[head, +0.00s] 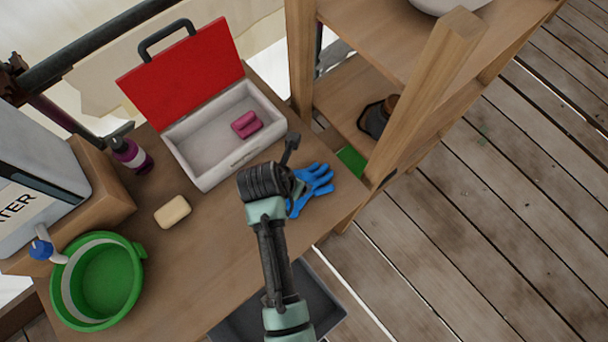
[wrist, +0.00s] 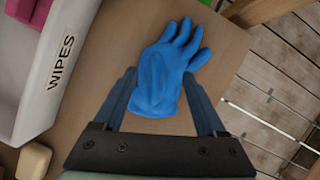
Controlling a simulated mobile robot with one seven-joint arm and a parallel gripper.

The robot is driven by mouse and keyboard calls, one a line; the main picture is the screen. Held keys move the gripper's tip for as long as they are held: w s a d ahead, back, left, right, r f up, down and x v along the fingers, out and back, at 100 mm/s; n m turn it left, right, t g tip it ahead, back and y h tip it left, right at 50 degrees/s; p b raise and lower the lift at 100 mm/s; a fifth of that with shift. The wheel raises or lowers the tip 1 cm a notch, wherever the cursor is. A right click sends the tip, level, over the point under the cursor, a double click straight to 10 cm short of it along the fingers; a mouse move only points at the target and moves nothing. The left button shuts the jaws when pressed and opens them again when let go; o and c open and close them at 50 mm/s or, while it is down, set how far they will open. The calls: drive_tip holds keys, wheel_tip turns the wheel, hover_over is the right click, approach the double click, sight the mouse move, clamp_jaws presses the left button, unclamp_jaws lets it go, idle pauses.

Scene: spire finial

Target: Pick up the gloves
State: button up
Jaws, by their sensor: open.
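The blue gloves (head: 316,181) lie on the wooden table near its right edge, partly hidden by my arm in the head view. In the wrist view the gloves (wrist: 160,75) lie flat with the fingers pointing away from me. My gripper (wrist: 165,85) is open, with one finger on each side of the cuff end. Nothing is held. I cannot tell how high the fingertips are above the table. In the head view my gripper (head: 292,172) is mostly hidden behind my wrist.
A white wipes box (head: 190,160) with a raised red lid holds a pink item (head: 246,124). A soap bar (head: 172,212), a purple bottle (head: 131,155) and a green basin (head: 130,262) stand to the left. A wooden shelf post (head: 425,95) rises to the right of the gloves.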

sight(306, 175)
drive_tip(key=shift+x, duration=1.9)
drive_tip(key=shift+w+d, duration=0.1)
clamp_jaws()
